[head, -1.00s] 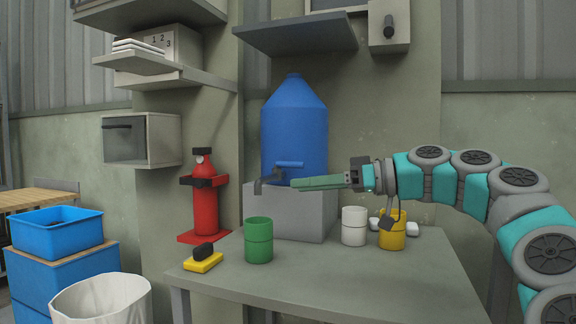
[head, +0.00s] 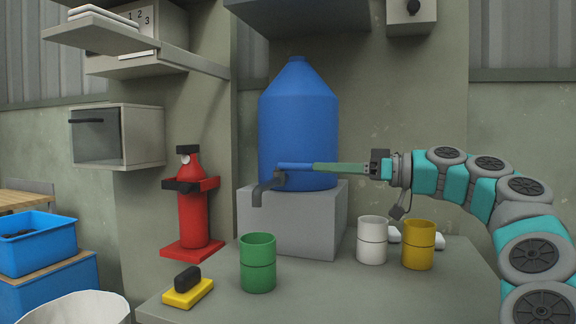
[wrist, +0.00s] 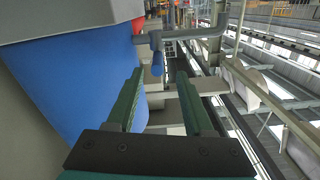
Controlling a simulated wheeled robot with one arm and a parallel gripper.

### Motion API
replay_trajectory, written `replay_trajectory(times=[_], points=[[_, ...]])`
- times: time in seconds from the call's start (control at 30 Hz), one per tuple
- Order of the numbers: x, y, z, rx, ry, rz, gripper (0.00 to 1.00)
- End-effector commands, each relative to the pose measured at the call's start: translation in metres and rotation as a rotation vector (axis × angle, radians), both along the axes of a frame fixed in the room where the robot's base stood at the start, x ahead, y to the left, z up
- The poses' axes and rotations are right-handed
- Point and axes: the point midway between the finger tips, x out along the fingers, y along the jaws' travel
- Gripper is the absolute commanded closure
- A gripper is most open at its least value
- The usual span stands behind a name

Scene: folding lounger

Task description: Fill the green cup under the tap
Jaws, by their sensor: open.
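The green cup (head: 258,263) stands upright on the table, below the grey tap (head: 265,187) in the head view; I cannot tell whether it is exactly under the spout. The tap comes out of the blue water tank (head: 300,115) and has a blue lever (head: 294,166). My gripper (head: 316,168) points left, its green fingers level with the lever and close to its right end. In the wrist view my gripper (wrist: 158,78) is open and holds nothing; the blue lever (wrist: 157,62) shows ahead between the fingertips. Contact is not clear. No water is seen flowing.
A white cup (head: 372,240) and a yellow cup (head: 419,245) stand right of the green one. A yellow sponge-like block (head: 187,292) lies at the table's left. A grey block (head: 300,225) bears the tank. A red extinguisher (head: 193,205) stands left; a shelf (head: 300,18) hangs above.

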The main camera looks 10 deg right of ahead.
Motion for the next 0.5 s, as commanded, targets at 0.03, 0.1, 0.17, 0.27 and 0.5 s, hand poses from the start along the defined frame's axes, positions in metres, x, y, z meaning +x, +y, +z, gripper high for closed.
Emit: replay_trajectory(times=[0.03,0.1,0.17,0.27,0.5], points=[[0.0,0.0,0.0,0.0,0.0,0.0,0.48],[0.0,0.001,0.0,0.0,0.0,0.0,0.48],[0.001,0.003,0.0,0.0,0.0,0.001,0.48],[0.005,0.009,0.0,0.0,0.001,0.003,0.48],[0.021,0.037,0.0,-0.002,0.002,0.005,0.48]])
